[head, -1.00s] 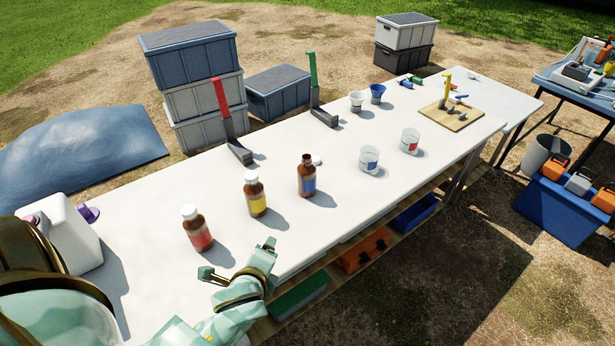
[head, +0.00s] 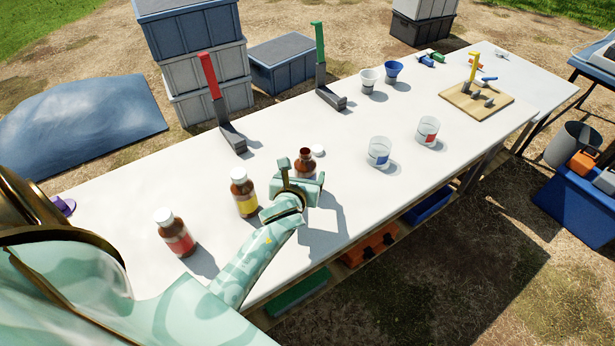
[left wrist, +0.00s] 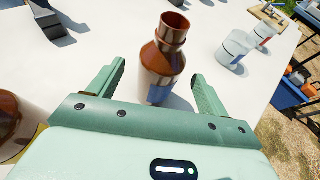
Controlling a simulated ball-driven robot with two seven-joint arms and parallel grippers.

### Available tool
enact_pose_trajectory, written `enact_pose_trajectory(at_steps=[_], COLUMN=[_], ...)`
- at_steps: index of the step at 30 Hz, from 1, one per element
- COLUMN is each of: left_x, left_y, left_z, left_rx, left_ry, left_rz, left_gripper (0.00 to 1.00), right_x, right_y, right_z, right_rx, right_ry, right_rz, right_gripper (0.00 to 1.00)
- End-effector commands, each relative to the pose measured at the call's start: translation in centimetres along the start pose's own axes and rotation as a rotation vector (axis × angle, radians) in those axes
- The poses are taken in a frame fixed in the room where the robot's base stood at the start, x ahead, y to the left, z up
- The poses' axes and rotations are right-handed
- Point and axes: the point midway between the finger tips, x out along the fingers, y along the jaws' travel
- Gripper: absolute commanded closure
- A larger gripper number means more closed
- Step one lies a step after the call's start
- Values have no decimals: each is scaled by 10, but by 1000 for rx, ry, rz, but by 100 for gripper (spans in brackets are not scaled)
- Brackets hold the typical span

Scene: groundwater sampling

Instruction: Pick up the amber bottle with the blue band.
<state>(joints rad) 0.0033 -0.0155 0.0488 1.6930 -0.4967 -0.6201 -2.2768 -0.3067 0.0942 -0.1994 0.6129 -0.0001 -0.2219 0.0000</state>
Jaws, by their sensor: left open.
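The open amber bottle with the blue band (left wrist: 163,62) stands upright on the table in the left wrist view, between and just beyond my gripper's fingers. Its blue band is only partly visible there. In the head view the bottle's neck (head: 305,158) shows behind my left gripper (head: 296,176), which hides its lower part. My left gripper is open, its two fingers (left wrist: 162,88) apart on either side of the bottle. I cannot tell whether either finger touches it. My right gripper is not in view.
A yellow-banded amber bottle (head: 243,194) stands close on the left, with a red-banded one (head: 175,233) farther left. A white cap (head: 318,150) lies behind the bottle. Two clear cups (head: 379,152) stand to the right. The white table (head: 345,215) is bare in front.

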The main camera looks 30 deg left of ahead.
Motion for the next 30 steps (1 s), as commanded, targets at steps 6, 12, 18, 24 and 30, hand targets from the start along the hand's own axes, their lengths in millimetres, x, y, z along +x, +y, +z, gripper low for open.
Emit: enact_pose_trajectory(at_steps=[6,12,18,24,30], left_x=[20,53,63,62,62], left_y=[-1,-3,-3,-3,-3], left_z=[-3,-9,-6,-5,-4], left_rx=[-3,-2,-2,-2,-2], left_ry=[1,2,2,1,-1], left_rz=[0,1,-1,-1,-1], left_gripper=[22,22,22,38,81], right_x=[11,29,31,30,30], right_y=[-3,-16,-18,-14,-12], right_z=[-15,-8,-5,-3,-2], right_rx=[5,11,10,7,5], right_ry=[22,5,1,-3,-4], right_rz=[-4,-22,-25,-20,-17], right_gripper=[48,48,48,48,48])
